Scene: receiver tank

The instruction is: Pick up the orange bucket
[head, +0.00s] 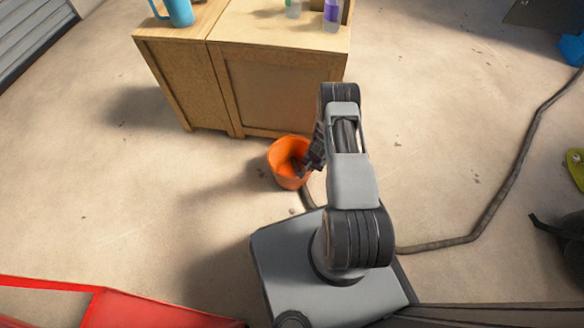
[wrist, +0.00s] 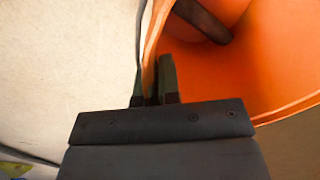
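The orange bucket (head: 287,182) stands on the floor in front of the wooden cabinet in the head view. Its orange inside (wrist: 280,60) fills the upper right of the wrist view. My gripper (head: 303,165) reaches down to the right side of the bucket's rim. In the wrist view, the fingers of my gripper (wrist: 152,82) are close together, one inside the bucket and one outside, with the thin wall between them. They look shut on the wall. The fingertips' contact is partly hidden. A dark, rod-like shape (wrist: 205,20) shows inside the bucket.
The wooden cabinet (head: 275,88) stands just behind the bucket, with a blue mug (head: 180,12) and bottles (head: 331,14) on top. A hose (head: 503,190) curves across the floor at right. A red object (head: 150,312) lies at lower left. The floor left of the bucket is clear.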

